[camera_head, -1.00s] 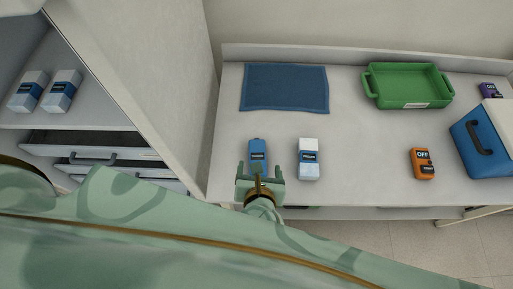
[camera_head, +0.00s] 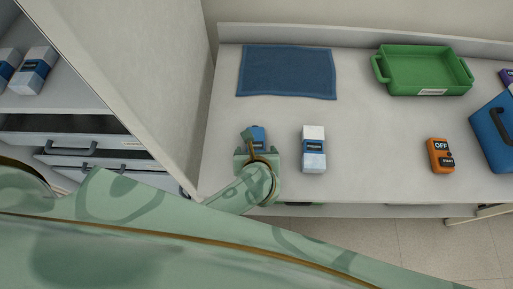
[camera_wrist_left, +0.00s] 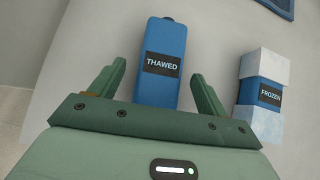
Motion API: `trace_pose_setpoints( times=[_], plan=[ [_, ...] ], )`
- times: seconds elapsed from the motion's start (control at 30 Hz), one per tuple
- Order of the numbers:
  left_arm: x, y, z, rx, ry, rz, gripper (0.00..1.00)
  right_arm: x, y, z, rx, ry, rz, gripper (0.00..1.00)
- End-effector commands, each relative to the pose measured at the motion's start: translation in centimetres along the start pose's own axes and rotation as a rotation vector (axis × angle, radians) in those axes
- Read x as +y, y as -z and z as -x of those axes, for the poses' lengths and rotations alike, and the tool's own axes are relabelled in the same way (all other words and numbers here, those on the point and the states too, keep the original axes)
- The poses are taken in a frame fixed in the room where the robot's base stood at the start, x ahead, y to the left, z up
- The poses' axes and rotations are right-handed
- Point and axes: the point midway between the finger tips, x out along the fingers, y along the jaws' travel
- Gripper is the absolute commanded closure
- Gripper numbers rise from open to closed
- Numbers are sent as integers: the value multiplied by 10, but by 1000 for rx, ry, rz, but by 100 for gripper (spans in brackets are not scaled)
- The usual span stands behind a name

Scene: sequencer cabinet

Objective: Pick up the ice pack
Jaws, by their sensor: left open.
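A blue ice pack labelled THAWED (camera_head: 259,133) stands near the front edge of the counter. My left gripper (camera_head: 257,153) is open at it and partly covers it in the head view. In the left wrist view the blue pack (camera_wrist_left: 165,48) stands between the two spread fingers of the left gripper (camera_wrist_left: 158,78), with a gap at each side. A white and blue ice pack labelled FROZEN (camera_head: 313,150) stands just to the right, outside the fingers; it also shows in the left wrist view (camera_wrist_left: 262,85). My right gripper is not in view.
A blue mat (camera_head: 288,72) and a green tray (camera_head: 425,86) lie behind. An orange device marked OFF (camera_head: 439,156) and a blue box with a handle (camera_head: 495,135) are at the right. A cabinet wall (camera_head: 150,80) borders the left, with shelved packs (camera_head: 35,70).

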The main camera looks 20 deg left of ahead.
Motion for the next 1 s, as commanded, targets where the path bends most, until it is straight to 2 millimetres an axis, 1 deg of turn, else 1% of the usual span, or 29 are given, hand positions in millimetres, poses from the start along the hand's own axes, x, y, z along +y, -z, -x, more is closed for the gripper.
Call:
trace_pose_setpoints(
  times=[0.03, 0.1, 0.2, 0.37, 0.4, 0.47, 0.5, 0.57, 0.6, 0.87, 1.0],
  plan=[
    [0, 4, -12, 1, -1, -2, 24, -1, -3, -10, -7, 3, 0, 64],
    [0, 3, -19, 2, 0, 0, 24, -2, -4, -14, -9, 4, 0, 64],
    [0, 1, -22, 1, 0, 0, 24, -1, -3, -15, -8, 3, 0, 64],
    [0, 0, -20, 0, 0, 0, 24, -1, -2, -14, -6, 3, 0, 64],
    [0, 0, -20, 0, 0, 0, 29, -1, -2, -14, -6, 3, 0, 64],
    [0, 0, -20, 0, 0, 0, 46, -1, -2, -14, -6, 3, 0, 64],
    [0, 0, -20, 0, 0, 0, 57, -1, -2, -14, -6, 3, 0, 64],
    [0, 0, -20, 0, 0, 0, 74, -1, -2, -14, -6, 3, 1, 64],
    [0, 0, -20, 0, 0, 0, 79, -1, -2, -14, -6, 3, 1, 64],
    [0, -1, -19, -1, 1, 0, 79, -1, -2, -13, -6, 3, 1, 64],
    [0, -8, -13, -3, 1, 2, 79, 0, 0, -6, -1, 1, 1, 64]
  ],
)
